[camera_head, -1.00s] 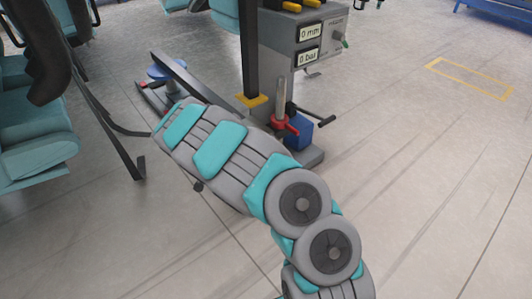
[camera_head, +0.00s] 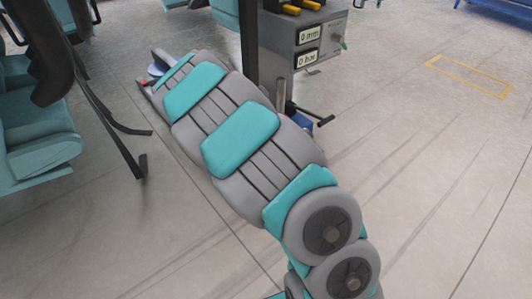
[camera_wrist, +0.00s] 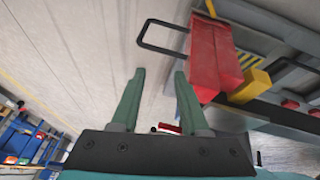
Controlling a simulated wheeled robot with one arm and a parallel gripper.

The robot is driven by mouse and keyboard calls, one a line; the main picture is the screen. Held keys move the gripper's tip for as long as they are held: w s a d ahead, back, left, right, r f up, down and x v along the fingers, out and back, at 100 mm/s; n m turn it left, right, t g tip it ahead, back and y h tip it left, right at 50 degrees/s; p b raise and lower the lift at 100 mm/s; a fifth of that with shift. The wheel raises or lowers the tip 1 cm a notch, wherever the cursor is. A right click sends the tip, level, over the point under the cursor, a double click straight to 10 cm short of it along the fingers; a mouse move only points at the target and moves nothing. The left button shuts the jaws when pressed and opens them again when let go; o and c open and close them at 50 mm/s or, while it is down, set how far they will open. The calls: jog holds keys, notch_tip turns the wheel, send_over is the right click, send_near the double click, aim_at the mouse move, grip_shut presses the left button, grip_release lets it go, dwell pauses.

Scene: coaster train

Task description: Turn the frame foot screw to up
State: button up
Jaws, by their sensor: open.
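My gripper (camera_wrist: 160,80) shows in the wrist view with its two green fingers apart and nothing between their tips but pale floor beyond. In the head view my arm covers the foot of the dark post and hides the gripper. I cannot clearly make out the frame foot screw or its setting. A small red-and-black part (camera_wrist: 168,128) shows low between the fingers in the wrist view; I cannot tell whether it belongs to the screw. A blue round part (camera_head: 157,69) shows past the far end of my arm in the head view.
A large red block (camera_wrist: 212,58) and a yellow block (camera_wrist: 250,86) lie right of the fingers. Teal seats (camera_head: 38,130) stand at left. Floor at right is open.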

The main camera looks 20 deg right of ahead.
jog(key=s+d+r+n+p, duration=0.1)
jog(key=s+d+r, duration=0.1)
jog(key=s+r, duration=0.3)
jog(key=shift+s+r+g+p, duration=0.3)
jog(key=shift+s+r, duration=0.05)
jog(key=shift+r, duration=1.05)
jog(key=shift+f, duration=0.1)
